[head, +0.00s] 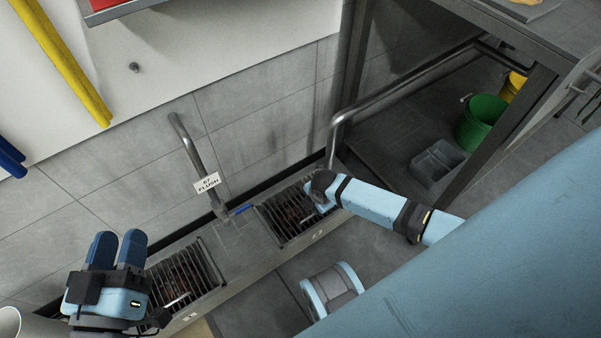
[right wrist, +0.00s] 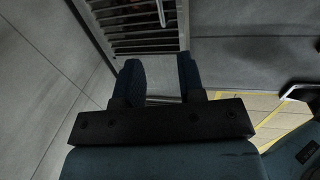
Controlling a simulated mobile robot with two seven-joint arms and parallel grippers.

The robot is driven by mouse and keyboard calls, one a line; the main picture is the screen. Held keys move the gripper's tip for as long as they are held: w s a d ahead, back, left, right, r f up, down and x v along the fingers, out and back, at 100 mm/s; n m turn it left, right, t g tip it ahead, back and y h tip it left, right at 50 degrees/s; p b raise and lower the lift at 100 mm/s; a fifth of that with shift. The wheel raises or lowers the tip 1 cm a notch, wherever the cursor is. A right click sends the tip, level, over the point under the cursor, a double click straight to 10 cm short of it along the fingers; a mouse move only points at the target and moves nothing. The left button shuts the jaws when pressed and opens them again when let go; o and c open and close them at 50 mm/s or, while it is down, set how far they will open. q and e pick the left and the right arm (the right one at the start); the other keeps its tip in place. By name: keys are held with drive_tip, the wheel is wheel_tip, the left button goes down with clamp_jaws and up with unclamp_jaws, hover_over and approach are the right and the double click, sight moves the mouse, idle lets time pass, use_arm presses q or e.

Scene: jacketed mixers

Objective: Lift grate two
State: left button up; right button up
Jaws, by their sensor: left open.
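Two slatted metal grates lie in a floor channel along the wall: a left grate (head: 205,262) and a right grate (head: 275,218). Their small labels are too small to read, so I cannot tell which is grate two. My left gripper (head: 117,250) is open and empty, above the near end of the left grate. My right arm reaches over the right grate, and its fingers are hidden in the head view. In the right wrist view my right gripper (right wrist: 158,80) is open and empty, with a slatted grate (right wrist: 135,28) beyond its fingertips.
A bent rail (head: 385,92) stands right of the right grate. A grey bin (head: 437,162) and a green bucket (head: 483,122) sit under a table at the right. The wall runs close behind the channel.

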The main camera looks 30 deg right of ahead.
drive_tip(key=b, duration=0.4)
approach(309, 217)
drive_tip(key=f, duration=0.2)
drive_tip(key=f+b, duration=0.1)
drive_tip(key=f, duration=0.1)
drive_tip(key=w+f+b, duration=0.1)
drive_tip(key=f+b, duration=0.1)
drive_tip(key=f, duration=0.1)
drive_tip(key=shift+w+a+f, duration=0.1)
drive_tip(key=shift+w, duration=0.05)
use_arm(q)
drive_tip(key=shift+w+a+f+m+g+b, duration=0.15)
drive_tip(key=shift+w+f+m, duration=0.2)
drive_tip(key=shift+f+m, duration=0.35)
drive_tip(key=shift+w+a+f+m+g+b, duration=0.15)
drive_tip(key=shift+w+f+m, duration=0.2)
drive_tip(key=shift+f, duration=0.5)
drive_tip(key=shift+w+a+f+m, duration=0.15)
drive_tip(key=shift+w+f+m, duration=0.2)
drive_tip(key=shift+f+m, duration=0.35)
use_arm(e)
drive_tip(key=shift+w+f, duration=0.1)
drive_tip(key=shift+f, duration=0.4)
use_arm(q)
drive_tip(key=shift+f, duration=0.1)
use_arm(e)
clamp_jaws()
